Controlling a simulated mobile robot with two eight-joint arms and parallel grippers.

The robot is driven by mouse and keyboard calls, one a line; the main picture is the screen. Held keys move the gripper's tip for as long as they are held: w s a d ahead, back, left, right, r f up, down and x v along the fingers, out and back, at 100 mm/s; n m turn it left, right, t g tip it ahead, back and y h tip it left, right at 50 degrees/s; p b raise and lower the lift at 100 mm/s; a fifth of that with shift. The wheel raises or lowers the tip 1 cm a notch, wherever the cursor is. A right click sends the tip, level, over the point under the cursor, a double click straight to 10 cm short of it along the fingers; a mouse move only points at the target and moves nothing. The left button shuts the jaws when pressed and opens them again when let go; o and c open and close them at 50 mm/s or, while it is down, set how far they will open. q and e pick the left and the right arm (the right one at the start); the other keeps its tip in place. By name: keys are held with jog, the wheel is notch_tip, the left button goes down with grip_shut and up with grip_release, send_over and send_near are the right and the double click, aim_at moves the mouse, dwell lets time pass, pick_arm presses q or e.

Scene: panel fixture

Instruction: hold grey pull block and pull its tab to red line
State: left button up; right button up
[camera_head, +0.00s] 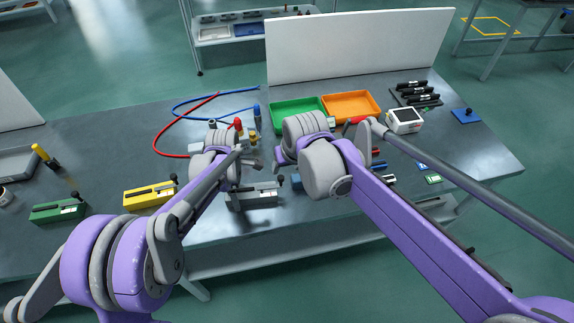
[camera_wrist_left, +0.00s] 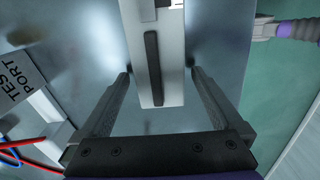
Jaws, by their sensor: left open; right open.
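The grey pull block (camera_head: 262,201) lies near the front edge of the table, with a black knob on its tab (camera_head: 280,180) at its right end. My left gripper (camera_head: 242,178) is over the block's left part. In the left wrist view, its open fingers (camera_wrist_left: 160,73) stand on either side of the grey block (camera_wrist_left: 172,50), with visible gaps. The block's dark slot (camera_wrist_left: 152,70) runs lengthwise. My right gripper (camera_head: 282,158) is open, to the right of the left one and apart from the block, partly hidden by its own wrist. The red line cannot be made out clearly.
Yellow (camera_head: 150,195) and green (camera_head: 58,212) blocks of like shape lie to the left. Red and blue cables (camera_head: 185,155) loop behind my left arm. Green (camera_head: 298,110) and orange (camera_head: 352,106) trays stand at the back, before a white panel (camera_head: 355,45).

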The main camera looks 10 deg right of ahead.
pick_arm(q)
jog(key=a+r, duration=0.2)
jog(key=r, duration=0.5)
jog(key=a+r+p, duration=0.1)
jog(key=a+r, duration=0.2)
jog(key=r, duration=0.4)
jog(key=shift+r, duration=0.3)
pick_arm(e)
jog(key=shift+w+r, duration=0.2)
jog(key=shift+r, duration=0.35)
jog(key=shift+w+r, duration=0.15)
jog(key=shift+r, duration=0.4)
jog(key=shift+s, duration=0.1)
